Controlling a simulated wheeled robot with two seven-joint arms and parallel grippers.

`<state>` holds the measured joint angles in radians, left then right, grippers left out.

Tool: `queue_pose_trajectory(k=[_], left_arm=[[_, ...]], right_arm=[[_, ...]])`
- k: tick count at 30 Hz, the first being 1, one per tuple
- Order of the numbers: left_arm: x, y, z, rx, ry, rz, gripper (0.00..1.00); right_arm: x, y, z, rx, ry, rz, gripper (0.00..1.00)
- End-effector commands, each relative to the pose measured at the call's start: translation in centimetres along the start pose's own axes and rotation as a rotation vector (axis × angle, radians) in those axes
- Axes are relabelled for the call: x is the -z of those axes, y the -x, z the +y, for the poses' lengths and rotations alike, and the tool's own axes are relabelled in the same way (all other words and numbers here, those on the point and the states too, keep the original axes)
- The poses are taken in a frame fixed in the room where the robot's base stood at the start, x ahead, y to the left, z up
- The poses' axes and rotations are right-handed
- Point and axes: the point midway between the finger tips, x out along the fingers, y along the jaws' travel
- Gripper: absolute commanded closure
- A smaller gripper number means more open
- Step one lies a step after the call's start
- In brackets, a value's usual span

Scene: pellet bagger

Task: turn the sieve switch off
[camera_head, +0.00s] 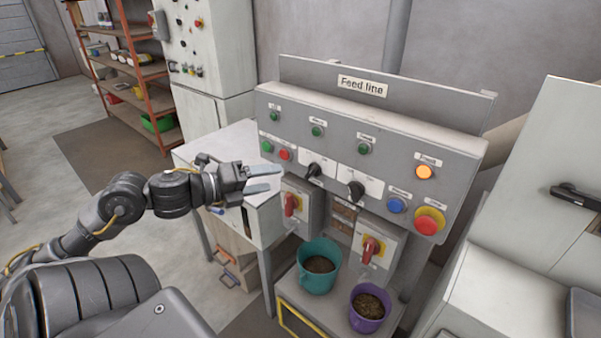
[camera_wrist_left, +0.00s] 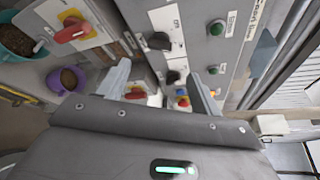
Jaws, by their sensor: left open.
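The grey Feed line panel (camera_head: 290,115) carries two black rotary switches, a left one (camera_head: 315,170) and a right one (camera_head: 357,190). Both also show in the left wrist view, one nearer (camera_wrist_left: 172,77) and one farther up (camera_wrist_left: 160,40). Their small labels are too blurred to read, so I cannot tell which is the sieve switch. My left gripper (camera_head: 278,178) is open and empty, left of the left black switch and apart from it. In the left wrist view, its fingers (camera_wrist_left: 159,72) frame the nearer black switch. My right gripper is out of view.
Red-handled switches (camera_head: 291,204) (camera_head: 371,248) sit below the panel. A red mushroom button (camera_head: 427,222), a blue button (camera_head: 396,205) and a lit orange lamp (camera_head: 424,172) are at its right. Teal (camera_head: 319,277) and purple (camera_head: 367,318) buckets stand below.

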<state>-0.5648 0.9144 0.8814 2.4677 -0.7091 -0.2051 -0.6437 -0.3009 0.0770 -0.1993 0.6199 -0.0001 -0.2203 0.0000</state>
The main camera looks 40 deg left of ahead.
Motion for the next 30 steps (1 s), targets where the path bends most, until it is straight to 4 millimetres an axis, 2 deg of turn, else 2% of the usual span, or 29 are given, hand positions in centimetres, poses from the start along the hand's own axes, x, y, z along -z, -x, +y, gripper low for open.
queue_pose_trajectory(k=[12, 18, 24, 30], left_arm=[[-0.3, -6.2, -0.3, 0.003, 0.005, -0.004, 0.35], [-0.3, -8.6, -0.2, 0.001, 0.005, -0.004, 0.35], [-0.1, -9.8, 0.0, -0.001, 0.004, -0.003, 0.35], [-0.1, -9.9, 0.1, -0.002, 0.002, -0.002, 0.35]], right_arm=[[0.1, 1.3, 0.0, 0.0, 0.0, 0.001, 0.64], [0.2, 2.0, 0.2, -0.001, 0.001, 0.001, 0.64], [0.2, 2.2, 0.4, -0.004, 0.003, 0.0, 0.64], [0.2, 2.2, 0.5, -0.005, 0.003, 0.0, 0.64]])
